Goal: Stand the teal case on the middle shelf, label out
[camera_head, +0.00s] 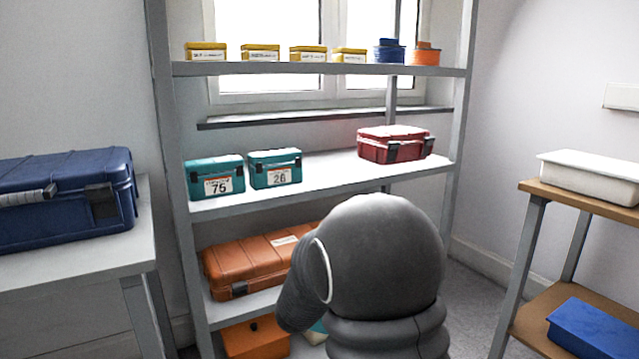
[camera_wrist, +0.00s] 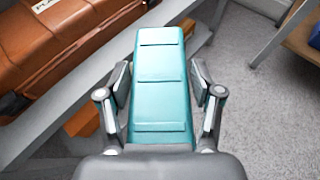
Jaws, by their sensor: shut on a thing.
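My gripper (camera_wrist: 160,82) is shut on a teal case (camera_wrist: 160,110) in the wrist view, one finger on each long side. I see its plain ribbed teal face; no label shows. In the head view my arm hides most of it, and only a small teal patch (camera_head: 318,328) shows low, in front of the rack's lower part. The middle shelf (camera_head: 330,176) bears two teal cases, one labelled 76 (camera_head: 215,177) and one labelled 26 (camera_head: 275,168), standing at the left with labels facing out. A red case (camera_head: 392,145) stands at its right.
An orange case (camera_head: 250,265) lies on the shelf below, close to the held case in the wrist view. An orange box (camera_head: 255,338) is under it. The middle shelf is bare between the 26 case and the red case. A blue case (camera_head: 65,200) sits on the left table.

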